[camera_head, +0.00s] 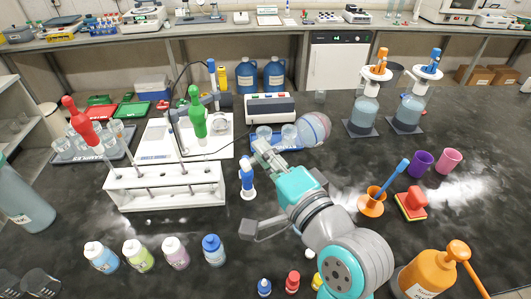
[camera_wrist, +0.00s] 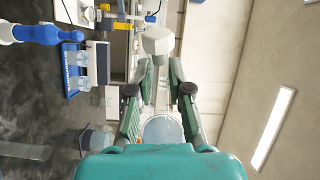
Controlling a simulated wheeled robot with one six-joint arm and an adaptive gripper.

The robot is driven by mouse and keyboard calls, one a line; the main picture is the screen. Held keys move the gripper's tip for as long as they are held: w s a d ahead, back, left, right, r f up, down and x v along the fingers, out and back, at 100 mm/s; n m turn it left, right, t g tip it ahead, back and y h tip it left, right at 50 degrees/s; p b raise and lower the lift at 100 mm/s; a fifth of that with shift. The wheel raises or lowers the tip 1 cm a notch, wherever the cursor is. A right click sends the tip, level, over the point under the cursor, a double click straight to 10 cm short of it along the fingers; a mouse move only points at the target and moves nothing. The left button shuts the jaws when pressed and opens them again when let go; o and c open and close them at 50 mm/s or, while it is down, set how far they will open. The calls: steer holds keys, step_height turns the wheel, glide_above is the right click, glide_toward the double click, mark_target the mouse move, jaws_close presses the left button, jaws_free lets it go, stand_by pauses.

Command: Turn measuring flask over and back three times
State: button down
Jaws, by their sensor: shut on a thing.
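The measuring flask (camera_head: 314,128) is clear glass with a round bulb. In the head view it lies tipped on its side in the air, bulb to the right, just beyond my gripper (camera_head: 263,150). In the wrist view the fingers of my gripper (camera_wrist: 157,82) close from both sides around the neck. A pale grey stopper-like end (camera_wrist: 158,40) shows past the fingertips, and the flask's bulb (camera_wrist: 162,130) shows nearer the palm. The neck is mostly hidden by the fingers in the head view.
A blue tray with beakers (camera_head: 262,143) is close behind the gripper. A white rack (camera_head: 165,188) is further left. Bottles (camera_head: 213,248) line the front. Bench between the gripper and the orange funnel (camera_head: 371,205) is partly clear.

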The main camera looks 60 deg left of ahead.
steer(key=n, duration=0.6)
steer(key=shift+n, duration=0.4)
steer(key=n, duration=0.6)
stand_by(0.5)
